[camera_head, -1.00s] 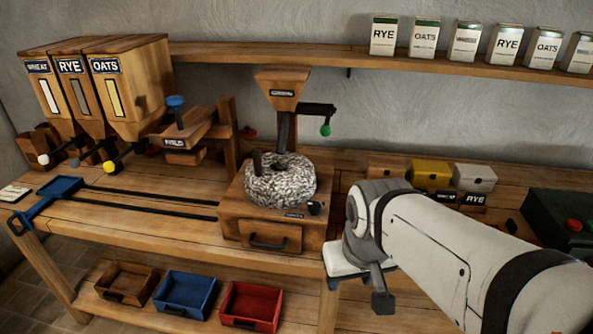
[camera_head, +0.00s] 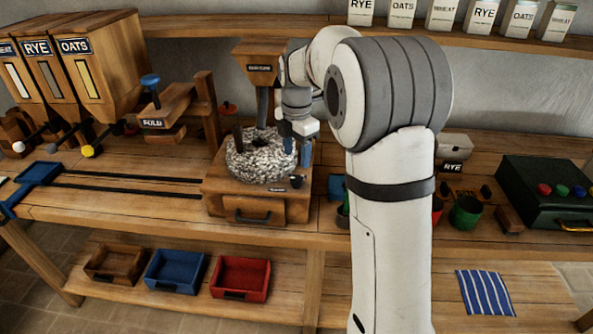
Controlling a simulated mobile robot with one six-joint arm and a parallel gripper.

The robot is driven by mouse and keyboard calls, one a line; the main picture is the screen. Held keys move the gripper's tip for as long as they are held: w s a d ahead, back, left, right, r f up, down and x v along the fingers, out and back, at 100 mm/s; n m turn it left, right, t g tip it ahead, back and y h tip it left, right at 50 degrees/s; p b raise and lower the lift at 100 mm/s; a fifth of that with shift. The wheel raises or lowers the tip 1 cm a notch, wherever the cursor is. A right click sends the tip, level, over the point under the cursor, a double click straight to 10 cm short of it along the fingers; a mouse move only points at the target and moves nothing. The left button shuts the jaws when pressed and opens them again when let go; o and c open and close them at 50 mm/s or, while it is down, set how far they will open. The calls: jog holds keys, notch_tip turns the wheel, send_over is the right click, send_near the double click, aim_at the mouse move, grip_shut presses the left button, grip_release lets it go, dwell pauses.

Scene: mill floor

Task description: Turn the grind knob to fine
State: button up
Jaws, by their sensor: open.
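The grain mill has a wooden base (camera_head: 230,205) with a rough grey millstone (camera_head: 255,155) on top. The small black grind knob (camera_head: 297,181) sits at the base's front right corner, beside a small dark label (camera_head: 272,190). The knob's setting is too small to read. My gripper (camera_head: 302,152) points down at the right side of the millstone, a little above the knob. Its blue fingers are open, and I see nothing between them. My arm hides the mill's crank and part of the bench behind.
A drawer (camera_head: 255,212) is in the mill's front. Grain hoppers (camera_head: 100,65) stand at left. A green cup (camera_head: 466,212) and a dark green box with coloured buttons (camera_head: 550,185) stand at right. Brown, blue and red trays (camera_head: 240,278) lie on the lower shelf.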

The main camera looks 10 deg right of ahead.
aim_at(297, 178)
notch_tip(297, 178, down, 8)
jog(key=shift+r+p, duration=0.1)
jog(key=shift+p, duration=0.2)
jog(key=c, duration=0.9)
jog(key=shift+d, duration=0.15)
jog(key=shift+c, duration=0.4)
